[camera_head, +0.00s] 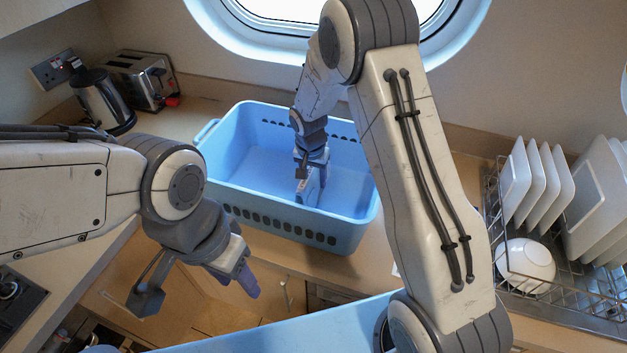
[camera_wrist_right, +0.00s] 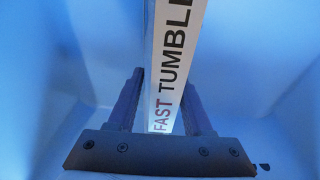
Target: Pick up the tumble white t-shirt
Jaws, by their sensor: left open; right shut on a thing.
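The tumble white t-shirt shows in the right wrist view (camera_wrist_right: 176,70) as a flat, stiff-looking white piece with the dark lettering "FAST TUMBL", cut off at the top edge. My right gripper (camera_wrist_right: 165,105) is shut on it, with a finger on either side. In the head view the t-shirt (camera_head: 307,190) stands on edge, partly hidden, inside the blue basket (camera_head: 225,178). My right gripper (camera_head: 312,172) reaches down into that basket. My left gripper (camera_head: 250,285) is open and empty, in front of the basket over the floor area.
A kettle (camera_head: 103,103) and a toaster (camera_head: 140,78) stand at the back left. A dish rack (camera_head: 565,290) with plates (camera_head: 535,185) and a white bowl (camera_head: 527,265) is at the right. A second blue container (camera_head: 300,330) is at the bottom.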

